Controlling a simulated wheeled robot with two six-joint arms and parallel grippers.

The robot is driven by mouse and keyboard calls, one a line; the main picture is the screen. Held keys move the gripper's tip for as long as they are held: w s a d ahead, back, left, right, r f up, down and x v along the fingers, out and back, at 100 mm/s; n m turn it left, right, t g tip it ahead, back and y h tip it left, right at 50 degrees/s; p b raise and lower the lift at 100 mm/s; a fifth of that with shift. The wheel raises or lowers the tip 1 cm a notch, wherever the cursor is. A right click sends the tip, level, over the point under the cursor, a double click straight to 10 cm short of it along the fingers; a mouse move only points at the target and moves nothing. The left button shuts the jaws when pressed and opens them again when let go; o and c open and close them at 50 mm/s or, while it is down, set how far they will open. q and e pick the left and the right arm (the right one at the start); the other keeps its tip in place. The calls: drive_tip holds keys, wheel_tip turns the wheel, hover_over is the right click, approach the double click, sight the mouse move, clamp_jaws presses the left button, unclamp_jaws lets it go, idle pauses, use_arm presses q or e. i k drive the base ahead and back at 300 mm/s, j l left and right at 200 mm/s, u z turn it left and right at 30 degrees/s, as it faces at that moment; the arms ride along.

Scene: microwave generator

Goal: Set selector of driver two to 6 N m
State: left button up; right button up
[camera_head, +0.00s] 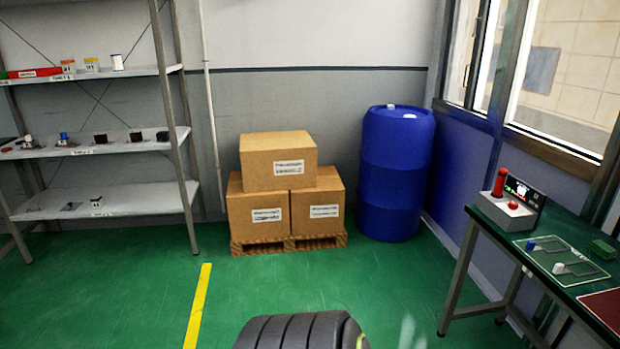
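No driver or torque selector can be made out for certain. On the right, a green-topped bench (486,216) carries a grey device (507,211) with a red upright part, a red button and a small lit display. In front of it lies a green panel with a pale outline (553,246). A blue-ended piece (531,245) and a white-ended piece (559,268) sit on this panel, too small to identify. No marking or setting is readable on them. Neither of my grippers shows in the head view.
A small green block (604,249) and a dark red mat (607,306) are also on the bench. A blue barrel (397,174) and stacked cartons (278,160) on a pallet stand at the back wall. A metal shelf (95,149) is left.

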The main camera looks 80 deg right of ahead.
sight(513, 205)
drive_tip(key=z, duration=3.95)
drive_tip(key=i+j+z, duration=0.15)
drive_tip(key=i, duration=0.2)
drive_tip(key=i+j+z, duration=0.2)
drive_tip(key=i, duration=0.2)
